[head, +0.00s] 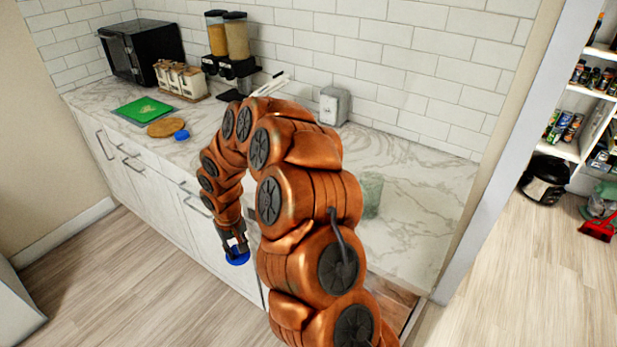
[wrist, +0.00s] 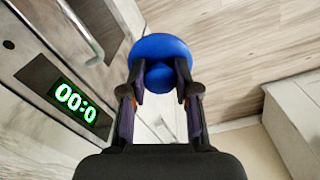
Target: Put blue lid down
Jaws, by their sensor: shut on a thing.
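The blue lid (head: 237,256) is a round disc held in my gripper (head: 235,243). In the head view it hangs in front of the cabinet fronts, below the countertop's front edge and above the wood floor. In the wrist view the blue lid (wrist: 160,58) sits between the two fingertips of my gripper (wrist: 160,85), which is shut on it. A second small round blue thing (head: 181,135) lies on the countertop (head: 400,150) beside a round wooden board. My arm hides part of the counter.
On the counter are a green board (head: 143,110), a round wooden board (head: 166,127), a black microwave (head: 142,50), jars (head: 180,78), cereal dispensers (head: 230,45) and a white toaster-like box (head: 334,105). A lit display (wrist: 75,102) is beside the gripper. Open floor lies left.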

